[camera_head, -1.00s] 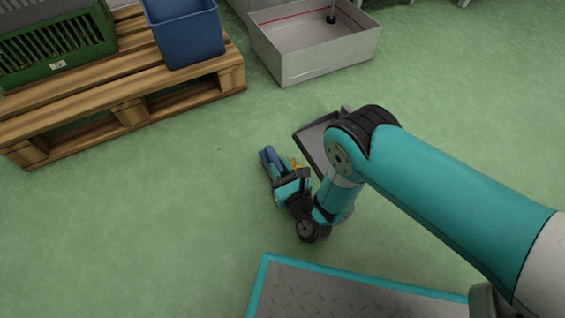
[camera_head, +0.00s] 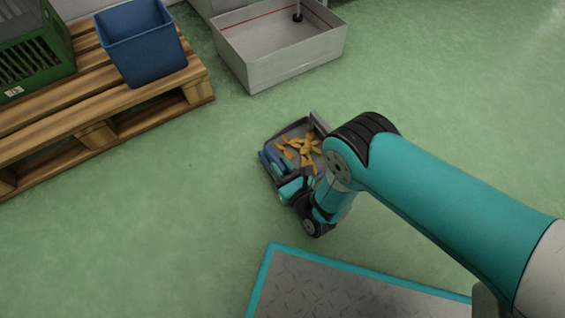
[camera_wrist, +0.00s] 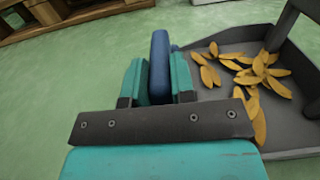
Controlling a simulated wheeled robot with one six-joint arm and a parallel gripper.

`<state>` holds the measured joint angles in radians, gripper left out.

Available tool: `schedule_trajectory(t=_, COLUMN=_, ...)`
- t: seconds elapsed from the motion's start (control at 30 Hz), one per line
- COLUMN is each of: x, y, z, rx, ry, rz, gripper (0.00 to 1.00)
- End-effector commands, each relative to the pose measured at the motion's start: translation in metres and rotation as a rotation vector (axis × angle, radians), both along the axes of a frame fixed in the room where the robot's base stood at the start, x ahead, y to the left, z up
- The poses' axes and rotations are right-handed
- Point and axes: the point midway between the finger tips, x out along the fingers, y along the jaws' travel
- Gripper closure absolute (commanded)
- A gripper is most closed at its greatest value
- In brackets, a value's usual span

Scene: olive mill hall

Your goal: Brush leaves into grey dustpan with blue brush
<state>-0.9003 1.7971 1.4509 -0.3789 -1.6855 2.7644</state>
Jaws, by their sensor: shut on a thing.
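The grey dustpan (camera_head: 294,131) lies on the green floor, left of my arm's elbow in the head view. Several yellow-brown leaves (camera_head: 301,150) lie inside it, and they also show in the wrist view (camera_wrist: 262,68). The blue brush (camera_wrist: 159,66) is between the teal fingers of my gripper (camera_wrist: 160,80), which is shut on it. In the head view the brush (camera_head: 272,158) is at the left edge of the dustpan. Its bristles are hidden. The wrist view shows the dustpan (camera_wrist: 291,142) to the right of the gripper.
A wooden pallet (camera_head: 95,134) carries a blue bin (camera_head: 142,44) and a green crate (camera_head: 38,52) at the upper left. A grey-white basin (camera_head: 283,50) stands behind the dustpan. Floor to the left is clear.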

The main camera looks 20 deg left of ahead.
Motion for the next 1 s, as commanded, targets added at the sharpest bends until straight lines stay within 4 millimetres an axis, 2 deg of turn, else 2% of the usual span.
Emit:
schedule_trajectory(t=0.6, x=-0.006, y=0.01, z=0.05, rx=0.001, ry=0.0, rz=0.017, gripper=1.0)
schedule_trajectory(t=1.0, x=-0.007, y=0.012, z=0.056, rx=0.001, ry=0.0, rz=0.018, gripper=1.0)
